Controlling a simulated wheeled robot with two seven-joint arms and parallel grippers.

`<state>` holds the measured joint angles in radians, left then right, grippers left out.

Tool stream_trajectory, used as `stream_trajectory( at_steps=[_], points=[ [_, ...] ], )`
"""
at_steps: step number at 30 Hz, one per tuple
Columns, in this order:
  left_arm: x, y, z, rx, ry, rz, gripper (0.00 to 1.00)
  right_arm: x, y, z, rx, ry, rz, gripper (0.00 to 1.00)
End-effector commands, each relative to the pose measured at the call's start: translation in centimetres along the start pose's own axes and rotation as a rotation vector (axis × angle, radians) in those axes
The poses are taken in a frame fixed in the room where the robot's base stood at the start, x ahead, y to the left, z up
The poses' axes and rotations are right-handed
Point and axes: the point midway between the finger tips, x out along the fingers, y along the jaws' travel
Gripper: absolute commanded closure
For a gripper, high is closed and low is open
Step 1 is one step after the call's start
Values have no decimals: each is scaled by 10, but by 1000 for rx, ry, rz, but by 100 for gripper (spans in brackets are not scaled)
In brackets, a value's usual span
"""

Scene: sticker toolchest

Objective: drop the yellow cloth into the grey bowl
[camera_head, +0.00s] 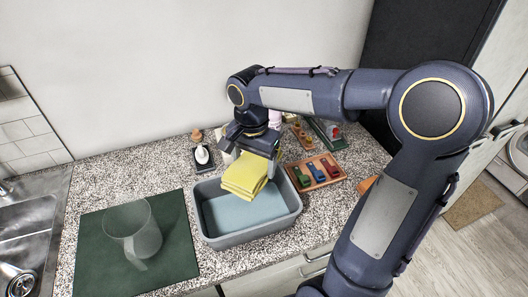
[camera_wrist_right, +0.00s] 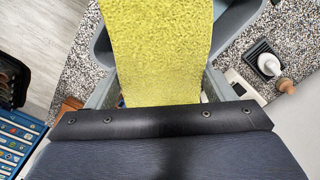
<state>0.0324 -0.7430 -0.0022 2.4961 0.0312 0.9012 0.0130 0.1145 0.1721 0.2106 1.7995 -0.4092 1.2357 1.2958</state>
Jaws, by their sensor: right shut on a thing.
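The yellow cloth (camera_head: 246,176) is folded and hangs from my right gripper (camera_head: 255,145), which is shut on it. In the head view the cloth is over the back part of the grey bowl (camera_head: 252,231), a rectangular basin with a pale blue-grey floor. I cannot tell whether the cloth's lower edge touches the bowl. In the right wrist view the cloth (camera_wrist_right: 160,50) fills the space between the fingers, and part of the bowl's wall (camera_wrist_right: 103,45) shows behind it. My left gripper is not in view.
A green mat (camera_head: 175,240) with a clear pitcher (camera_head: 133,232) lies left of the bowl, beside the sink (camera_head: 30,225). A wooden tray with coloured blocks (camera_head: 316,172) is right of the bowl. A small white object on a dark base (camera_head: 202,156) stands behind it.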

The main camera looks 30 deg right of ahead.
Motion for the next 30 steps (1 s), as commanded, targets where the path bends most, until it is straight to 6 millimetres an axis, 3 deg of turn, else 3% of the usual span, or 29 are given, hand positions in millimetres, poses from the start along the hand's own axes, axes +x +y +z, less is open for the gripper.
stream_trajectory(
  at_steps=[5, 21, 30],
  points=[
    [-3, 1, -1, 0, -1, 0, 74, 0, -2, 4, -23, -1, 0, 46],
    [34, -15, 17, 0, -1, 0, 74, 55, -2, 4, -22, -2, -1, 46],
    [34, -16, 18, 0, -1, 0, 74, 56, -2, 4, -22, -1, -1, 46]
  ],
)
